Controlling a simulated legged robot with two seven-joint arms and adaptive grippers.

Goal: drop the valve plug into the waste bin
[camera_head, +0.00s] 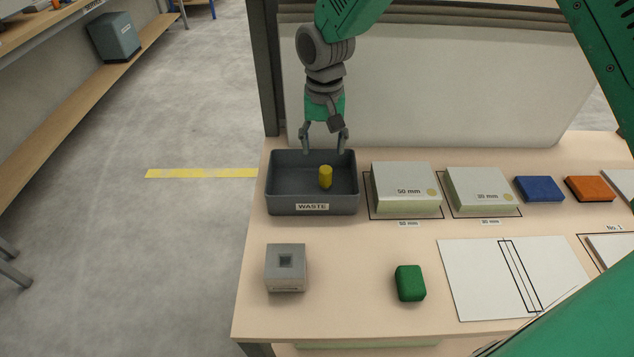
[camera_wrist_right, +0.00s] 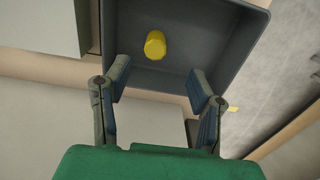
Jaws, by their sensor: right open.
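The waste bin (camera_head: 312,208) is a grey open tray with a WASTE label, at the left of the table. The valve plug (camera_head: 325,176) is a small yellow cylinder inside the bin's outline, apart from the fingers. In the right wrist view the plug (camera_wrist_right: 155,45) shows against the bin's inside (camera_wrist_right: 205,25). I cannot tell for certain whether it touches the bin floor. My right gripper (camera_head: 325,146) is open and empty over the bin's far edge. Its spread fingers also show in the wrist view (camera_wrist_right: 160,90). My left gripper is not in view.
A grey block with a square hole (camera_head: 286,268) stands in front of the bin. A green block (camera_head: 410,283) lies to its right. Pale 50 mm (camera_head: 405,185) and 30 mm (camera_head: 480,187) stacks stand right of the bin. A whitish panel (camera_head: 430,100) rises behind the table.

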